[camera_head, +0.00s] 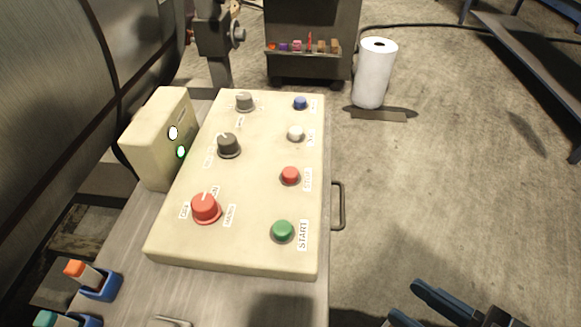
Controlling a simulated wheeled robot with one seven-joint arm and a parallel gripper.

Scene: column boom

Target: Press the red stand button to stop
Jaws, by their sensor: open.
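A cream control panel (255,190) lies on the metal bench. A small red push button (290,175) sits in its right column, with a white label beside it too blurred to read surely. A larger red rotary knob (205,207) is at the panel's lower left. A green button (282,230) labelled START is nearer me than the red button. My gripper (403,301) shows at the bottom right edge, dark and open, with its fingers apart and nothing seen between them. It is to the right of the panel and apart from it.
A white button (295,133), a blue button (300,103) and two more knobs share the panel. A cream box with lit lamps (160,140) stands at its left. A handle (338,205) juts out at the right.

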